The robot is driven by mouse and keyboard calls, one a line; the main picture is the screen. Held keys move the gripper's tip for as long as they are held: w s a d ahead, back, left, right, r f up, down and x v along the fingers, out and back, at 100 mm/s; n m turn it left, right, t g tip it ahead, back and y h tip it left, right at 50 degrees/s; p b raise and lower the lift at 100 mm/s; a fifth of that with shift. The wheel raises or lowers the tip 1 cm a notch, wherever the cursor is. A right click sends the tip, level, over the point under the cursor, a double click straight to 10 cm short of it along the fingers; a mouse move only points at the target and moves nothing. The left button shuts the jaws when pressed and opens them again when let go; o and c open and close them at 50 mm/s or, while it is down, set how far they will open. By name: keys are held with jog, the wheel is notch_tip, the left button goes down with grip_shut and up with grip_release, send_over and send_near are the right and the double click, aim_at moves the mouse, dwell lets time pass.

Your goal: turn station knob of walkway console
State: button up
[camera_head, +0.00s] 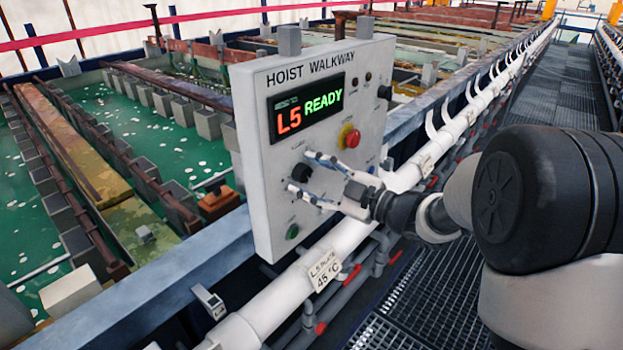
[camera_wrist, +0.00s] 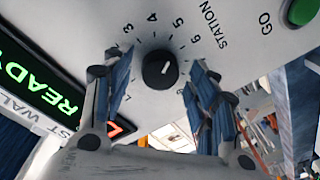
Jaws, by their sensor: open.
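The walkway console (camera_head: 262,190) is a pale box headed HOIST WALKWAY. Its display (camera_head: 306,108) reads "L5 READY". The station knob (camera_wrist: 160,69) is round and black, with a ring of printed numbers and the word STATION beside it in the wrist view. A small pale mark shows on the knob; I cannot tell exactly which number it points to. My gripper (camera_head: 300,172) is open in front of the console face, with its fingers on either side of the knob. In the wrist view a gap shows between the knob and each finger; whether the fingertips touch the panel is unclear.
A green GO button (camera_wrist: 302,12) is near the knob. A red stop button (camera_head: 349,138) sits above my gripper in the head view. A white pipe (camera_head: 345,235) runs below the console. Green tanks (camera_head: 120,125) lie behind, and grated walkway (camera_head: 440,310) lies to the right.

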jog(key=shift+c, duration=0.5)
jog(key=c, duration=1)
